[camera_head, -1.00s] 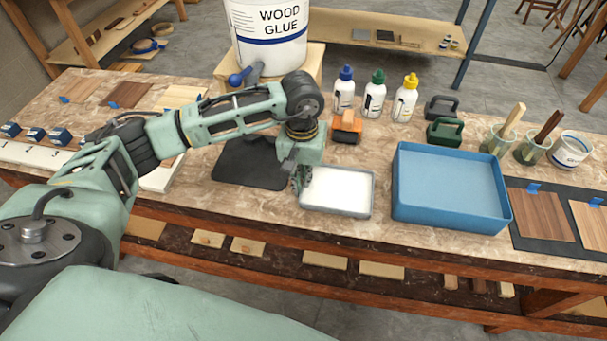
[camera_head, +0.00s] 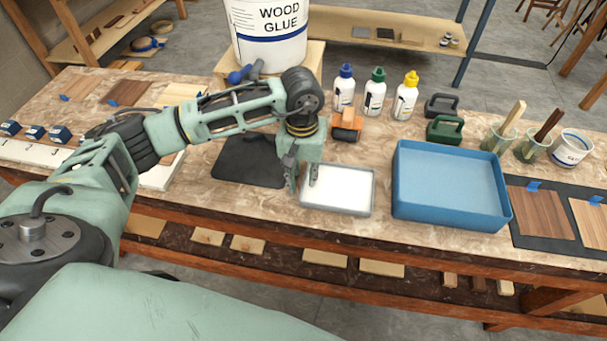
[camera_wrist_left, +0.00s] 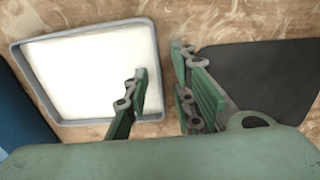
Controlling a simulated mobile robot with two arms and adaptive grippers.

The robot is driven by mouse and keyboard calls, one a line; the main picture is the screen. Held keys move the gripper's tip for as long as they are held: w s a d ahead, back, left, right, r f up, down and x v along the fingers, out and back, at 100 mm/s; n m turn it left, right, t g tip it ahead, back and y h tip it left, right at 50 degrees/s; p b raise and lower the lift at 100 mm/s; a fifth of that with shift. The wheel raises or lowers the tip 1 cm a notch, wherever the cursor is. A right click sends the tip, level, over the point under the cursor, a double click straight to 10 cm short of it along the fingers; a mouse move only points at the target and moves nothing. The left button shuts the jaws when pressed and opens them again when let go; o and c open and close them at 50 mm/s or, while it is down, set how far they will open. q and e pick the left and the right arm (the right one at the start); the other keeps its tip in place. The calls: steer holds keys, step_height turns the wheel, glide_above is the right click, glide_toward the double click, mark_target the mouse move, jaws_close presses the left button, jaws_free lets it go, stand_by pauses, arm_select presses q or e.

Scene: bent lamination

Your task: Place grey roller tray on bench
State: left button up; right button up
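The grey roller tray (camera_head: 338,210), a shallow rectangular tray with a grey rim and white inside, lies flat on the bench (camera_head: 330,239), left of the blue tub. In the left wrist view the tray (camera_wrist_left: 88,120) fills the upper left. My left gripper (camera_head: 301,174) is at the tray's left end, its fingers apart and holding nothing. In the left wrist view the open fingers (camera_wrist_left: 158,64) stand either side of the tray's near end wall, one over the white inside and one outside. Whether either touches the wall is unclear. My right gripper is out of view.
The blue tub (camera_head: 450,213) stands close to the tray's right. A dark mat (camera_head: 248,165) lies to its left. An orange-and-black block (camera_head: 346,128) and several glue bottles (camera_head: 374,97) stand behind. Bench front edge is close to the tray.

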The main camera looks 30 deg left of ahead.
arm_select(q)
step_height(320, 180, up, 12)
steer(key=b, duration=0.2)
steer(key=shift+f, duration=0.15)
steer(key=shift+s+f, duration=0.1)
stand_by(0.4)
